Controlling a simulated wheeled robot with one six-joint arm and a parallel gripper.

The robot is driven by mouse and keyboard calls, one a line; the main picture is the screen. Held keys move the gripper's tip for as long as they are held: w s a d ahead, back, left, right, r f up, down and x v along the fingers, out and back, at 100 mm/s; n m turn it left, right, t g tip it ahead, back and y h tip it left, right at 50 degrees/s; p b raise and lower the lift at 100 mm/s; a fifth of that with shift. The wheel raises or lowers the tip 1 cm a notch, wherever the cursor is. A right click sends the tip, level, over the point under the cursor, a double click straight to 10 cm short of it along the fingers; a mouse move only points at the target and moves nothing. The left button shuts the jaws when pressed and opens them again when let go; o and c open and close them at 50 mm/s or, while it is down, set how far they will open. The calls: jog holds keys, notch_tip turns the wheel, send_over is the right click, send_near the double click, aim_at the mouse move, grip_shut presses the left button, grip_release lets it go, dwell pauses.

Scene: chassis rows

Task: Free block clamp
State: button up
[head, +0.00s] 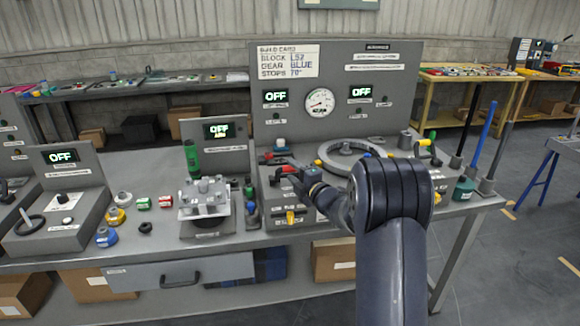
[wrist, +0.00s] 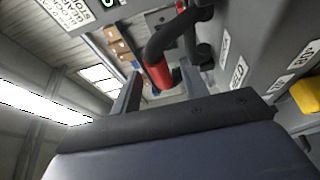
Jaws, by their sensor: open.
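A clamp handle with a red grip (wrist: 158,73) on a dark curved bar shows in the wrist view. The red grip also shows in the head view (head: 288,169), at the left of the main grey station. My gripper (wrist: 158,90) is open, with one finger on each side of the red grip in the picture. I cannot tell whether the fingers touch it. In the head view my gripper (head: 296,176) is at the red grip and partly hides the clamp. The clamp's base and what it presses on are not clear.
A silver plate fixture (head: 203,197) stands to the left. A yellow part (head: 291,217) is on the station front. Small coloured parts lie on the bench further left.

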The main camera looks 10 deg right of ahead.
jog(key=shift+x, duration=1.3)
grip_shut()
